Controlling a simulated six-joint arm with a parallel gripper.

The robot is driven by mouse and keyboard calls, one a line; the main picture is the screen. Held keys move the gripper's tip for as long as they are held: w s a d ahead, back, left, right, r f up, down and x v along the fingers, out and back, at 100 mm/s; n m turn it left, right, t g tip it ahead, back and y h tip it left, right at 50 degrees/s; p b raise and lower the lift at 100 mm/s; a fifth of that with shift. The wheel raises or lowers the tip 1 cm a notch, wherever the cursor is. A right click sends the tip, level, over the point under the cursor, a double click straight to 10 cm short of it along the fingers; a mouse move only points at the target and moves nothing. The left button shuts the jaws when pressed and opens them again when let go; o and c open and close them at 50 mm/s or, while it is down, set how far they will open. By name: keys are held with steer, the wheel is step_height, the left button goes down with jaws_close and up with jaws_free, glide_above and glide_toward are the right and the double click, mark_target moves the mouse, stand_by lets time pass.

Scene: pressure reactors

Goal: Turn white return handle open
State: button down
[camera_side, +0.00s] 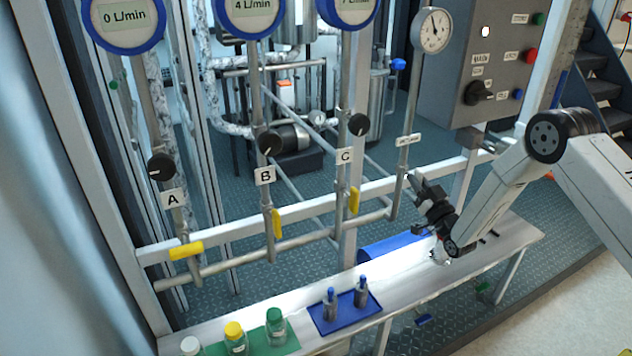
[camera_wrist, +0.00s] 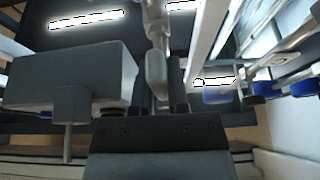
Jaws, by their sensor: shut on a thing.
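My gripper (camera_side: 413,182) is at the right-hand vertical pipe (camera_side: 403,165), just below a small white label (camera_side: 408,139). In the wrist view, a pale, rounded lever end, which looks like the white return handle (camera_wrist: 156,75), sits between the fingers of my gripper (camera_wrist: 162,95). The jaws are shut on it. It points down toward the palm in that view, with a pipe above it. In the side view the handle is mostly hidden by the fingers, so its angle on the pipe is hard to tell.
Yellow handles A (camera_side: 186,250), B (camera_side: 277,222) and C (camera_side: 354,201) are on the pipes to the left; A lies crosswise, B and C upright. A pressure gauge (camera_side: 431,31) and control box (camera_side: 490,70) stand above. Bottles and blue-capped vials (camera_side: 361,292) stand on the bench (camera_side: 265,310).

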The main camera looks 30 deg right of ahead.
steer(key=c, duration=0.6)
jaws_free()
steer(key=v, duration=0.7)
steer(key=shift+s+f, duration=0.2)
steer(key=shift+s, duration=0.15)
steer(key=s+a+r+g, duration=0.1)
steer(key=s+a+g, duration=0.1)
steer(key=s+g, duration=0.4)
steer(key=s+a+r+g, duration=0.2)
steer(key=s+g, duration=0.5)
steer(key=s, duration=0.2)
steer(key=s+a+r+g, duration=0.1)
steer(key=s+a+g, duration=0.2)
steer(key=s+g, duration=0.3)
steer(key=shift+s+r+g, duration=0.15)
steer(key=shift+s+g, duration=0.25)
steer(key=shift+s, duration=0.3)
